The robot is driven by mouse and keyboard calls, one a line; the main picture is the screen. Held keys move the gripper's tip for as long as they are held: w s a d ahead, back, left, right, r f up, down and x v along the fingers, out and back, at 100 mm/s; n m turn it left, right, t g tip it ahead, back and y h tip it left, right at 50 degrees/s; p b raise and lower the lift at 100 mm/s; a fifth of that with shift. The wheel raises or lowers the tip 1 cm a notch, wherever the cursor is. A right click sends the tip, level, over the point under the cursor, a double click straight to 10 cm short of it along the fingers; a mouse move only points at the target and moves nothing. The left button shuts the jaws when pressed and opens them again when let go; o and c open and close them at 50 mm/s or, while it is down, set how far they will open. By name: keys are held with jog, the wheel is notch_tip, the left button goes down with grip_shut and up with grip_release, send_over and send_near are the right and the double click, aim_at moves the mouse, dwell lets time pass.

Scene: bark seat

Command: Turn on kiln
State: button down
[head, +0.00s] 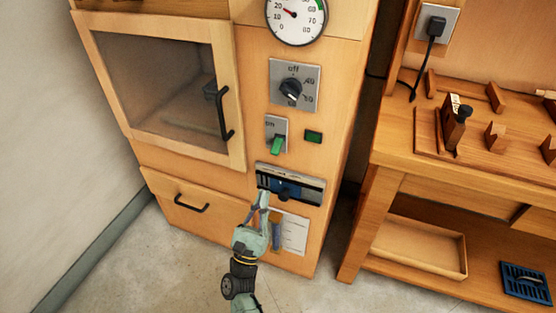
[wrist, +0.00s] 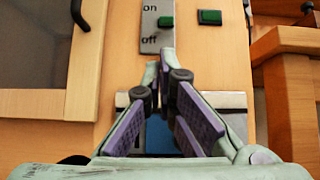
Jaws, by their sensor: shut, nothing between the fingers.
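The kiln (head: 255,105) is a wooden cabinet with a glazed door and controls on its right side. Its switch plate (head: 270,128) reads "on" at the top; the wrist view (wrist: 151,27) also shows "off" at the bottom. The green switch lever (head: 277,146) covers the lower part of the plate in the head view. In the wrist view the lever (wrist: 166,22) shows at the plate's right edge. My gripper (head: 264,196) is shut and empty, below the switch in front of a slotted panel. Its fingertips (wrist: 160,66) appear just under the plate, apart from the lever.
A green indicator (head: 313,136) is right of the switch, with a dial (head: 291,90) and a gauge (head: 296,16) above. The black door handle (head: 222,112) stands out on the left. A workbench (head: 410,140) with wooden items stands to the right. Floor shows in front.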

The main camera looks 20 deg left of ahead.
aim_at(277, 146)
jog(key=shift+d+f, duration=0.15)
jog(key=shift+w, duration=0.1)
jog(key=p+x, duration=0.4)
jog(key=x, duration=0.6)
dwell(0.4)
jog(key=shift+s+g+p, duration=0.3)
jog(key=shift+p, duration=0.05)
jog(key=shift+s+r+g, duration=0.2)
jog(key=shift+r+g, duration=0.1)
jog(key=shift+g, duration=0.1)
